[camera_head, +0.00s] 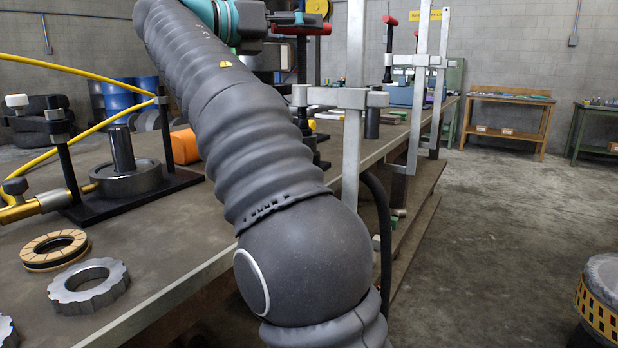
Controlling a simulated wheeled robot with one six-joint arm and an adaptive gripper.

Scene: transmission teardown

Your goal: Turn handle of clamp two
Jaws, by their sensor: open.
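Several bar clamps line the edge of the long workbench (210,245). The nearest clamp (352,110) has a grey upright bar and a red handle (302,29) at the upper middle. A second clamp (418,95) stands farther along, with a red T-handle (391,20) on a dark spindle. A third clamp (440,80) is beyond it. No label shows which is clamp two. My gripper (283,19) is at the top edge, beside the nearest red handle in the picture. It is open; its fingers are small and partly cut off, and contact with the handle cannot be told.
A black press stand with a round metal part (130,180), a yellow hose (75,70), an orange block (186,146), a ring (54,250) and a notched gear (88,287) occupy the bench. A yellow-black drum (598,310) stands lower right. The right floor is mostly clear.

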